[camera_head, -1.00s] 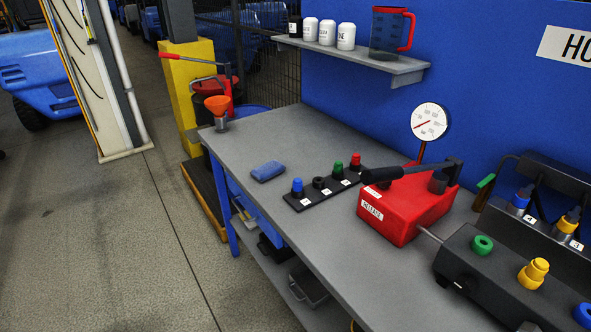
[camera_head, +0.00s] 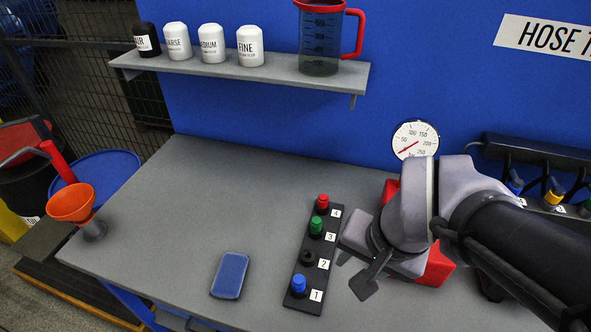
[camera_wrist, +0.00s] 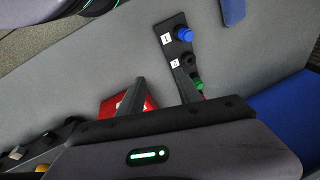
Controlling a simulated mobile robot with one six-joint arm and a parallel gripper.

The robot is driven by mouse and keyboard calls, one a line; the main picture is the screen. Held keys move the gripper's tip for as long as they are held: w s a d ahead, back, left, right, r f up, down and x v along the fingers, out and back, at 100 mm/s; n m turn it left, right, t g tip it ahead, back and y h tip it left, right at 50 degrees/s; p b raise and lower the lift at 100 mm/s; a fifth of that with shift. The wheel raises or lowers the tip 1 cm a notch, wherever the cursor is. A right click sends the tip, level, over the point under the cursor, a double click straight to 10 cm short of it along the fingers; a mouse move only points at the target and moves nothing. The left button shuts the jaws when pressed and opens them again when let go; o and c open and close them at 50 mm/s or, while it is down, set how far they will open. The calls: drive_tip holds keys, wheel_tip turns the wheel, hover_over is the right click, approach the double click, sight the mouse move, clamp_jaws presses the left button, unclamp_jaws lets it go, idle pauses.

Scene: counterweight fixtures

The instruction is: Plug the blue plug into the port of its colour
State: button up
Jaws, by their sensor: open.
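A small blue plug-like piece (camera_head: 298,283) stands upright in position 1 of a black numbered rack (camera_head: 293,304) on the bench; it also shows in the wrist view (camera_wrist: 184,34). At the right back, a blue-collared hose plug (camera_head: 515,184) sits in a separate dark holder, partly behind my arm. I cannot tell which of these is the task's plug. My gripper (camera_wrist: 157,76) is open and empty, above the bench between the numbered rack and the red unit; its fingers are apart in the wrist view. The coloured ports at the bench's right are hidden behind my arm.
The numbered rack also holds green (camera_head: 316,225) and red (camera_head: 322,201) pieces. A red unit (camera_head: 436,266) with a gauge (camera_head: 415,139) stands under my arm. A blue pad (camera_head: 230,275) lies left of the rack. A shelf (camera_head: 250,74) overhangs the back; the bench's left-middle is clear.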

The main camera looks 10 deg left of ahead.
drive_tip(key=w+a+r+g+p, duration=0.1)
drive_tip(key=w+a+p, duration=0.2)
drive_tip(key=a, duration=0.1)
drive_tip(key=n+g+h+p, duration=0.2)
drive_tip(key=p, duration=0.1)
hover_over(299, 279)
wheel_tip(299, 279, down, 4)
drive_tip(key=shift+a+f, duration=0.1)
wheel_tip(299, 279, down, 10)
drive_tip(key=b, duration=0.8)
clamp_jaws()
